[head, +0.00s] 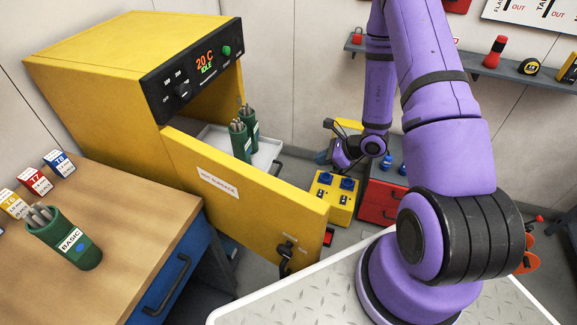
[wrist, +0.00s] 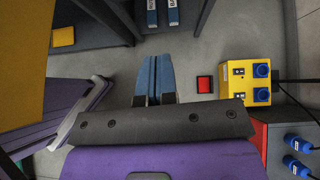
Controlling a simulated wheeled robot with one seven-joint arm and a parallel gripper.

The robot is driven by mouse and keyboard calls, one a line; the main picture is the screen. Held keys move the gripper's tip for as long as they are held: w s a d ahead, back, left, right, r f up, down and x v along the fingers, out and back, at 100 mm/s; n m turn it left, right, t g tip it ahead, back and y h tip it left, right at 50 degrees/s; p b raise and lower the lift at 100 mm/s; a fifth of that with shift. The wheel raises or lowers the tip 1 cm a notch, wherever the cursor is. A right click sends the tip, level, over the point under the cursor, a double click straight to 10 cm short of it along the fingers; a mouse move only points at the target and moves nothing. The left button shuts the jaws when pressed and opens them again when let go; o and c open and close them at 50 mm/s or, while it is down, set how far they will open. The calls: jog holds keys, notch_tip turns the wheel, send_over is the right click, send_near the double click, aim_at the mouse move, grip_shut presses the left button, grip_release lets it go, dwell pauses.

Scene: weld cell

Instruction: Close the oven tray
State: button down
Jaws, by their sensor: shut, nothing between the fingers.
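The yellow oven (head: 90,60) stands at the left in the head view, its display reading 20 C IDLE. Its yellow door (head: 245,185), labelled as a hot surface, is swung open toward the right. Behind the door, the light grey tray (head: 268,152) is pulled out of the oven. Two green canisters with rods stand on it, the front one (head: 241,145) partly hidden by the door. My gripper (head: 322,157) is right of the tray, apart from it. In the wrist view its blue fingers (wrist: 154,78) are together and empty, pointing over the floor.
A yellow socket box (head: 332,197) stands by a red drawer cabinet (head: 380,203) beyond the door. The socket box also shows in the wrist view (wrist: 238,82). A wooden bench (head: 110,210) with a green canister is at the left. A red square (wrist: 204,84) lies on the grey floor.

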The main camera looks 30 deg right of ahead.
jog(key=w+r+x, duration=0.1)
jog(key=x, duration=1.2)
jog(key=shift+m, duration=0.3)
jog(key=shift+a, duration=0.1)
